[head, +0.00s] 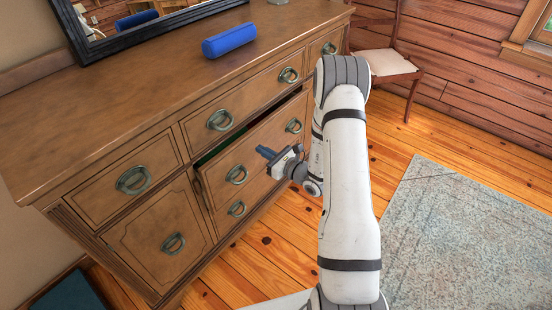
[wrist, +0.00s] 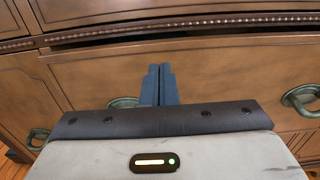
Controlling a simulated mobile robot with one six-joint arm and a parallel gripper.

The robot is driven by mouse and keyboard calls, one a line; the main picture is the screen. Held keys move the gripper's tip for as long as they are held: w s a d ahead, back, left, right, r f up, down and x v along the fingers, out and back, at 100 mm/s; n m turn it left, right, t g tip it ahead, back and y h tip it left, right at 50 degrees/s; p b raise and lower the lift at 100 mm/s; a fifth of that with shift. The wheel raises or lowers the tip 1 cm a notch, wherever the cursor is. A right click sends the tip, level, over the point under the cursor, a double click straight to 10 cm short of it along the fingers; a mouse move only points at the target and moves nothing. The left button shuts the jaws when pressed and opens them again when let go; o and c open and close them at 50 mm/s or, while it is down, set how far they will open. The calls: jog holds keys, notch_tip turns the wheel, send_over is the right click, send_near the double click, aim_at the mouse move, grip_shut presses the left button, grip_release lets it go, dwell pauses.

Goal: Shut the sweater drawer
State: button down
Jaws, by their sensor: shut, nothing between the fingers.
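The sweater drawer (head: 275,128) is in the dresser's middle row and stands partly pulled out, with a dark gap above its front. A bit of green and red shows inside; the rest of the contents is hidden. Its front, with two ring handles, fills much of the wrist view (wrist: 225,75). My gripper (head: 264,152) is in front of the drawer, between its two handles. The blue fingers are together and empty, pointing at the front, and also show in the wrist view (wrist: 159,72). I cannot tell whether the tips touch the wood.
The wooden dresser (head: 110,110) has other drawers that look closed. A blue cylinder (head: 229,40) and a dark-framed mirror (head: 75,30) are on top. A chair (head: 388,62) stands behind my arm; a grey rug (head: 465,240) lies on the right.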

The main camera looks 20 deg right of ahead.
aim_at(246, 141)
jog(key=x, duration=0.5)
jog(key=shift+w+a, duration=0.1)
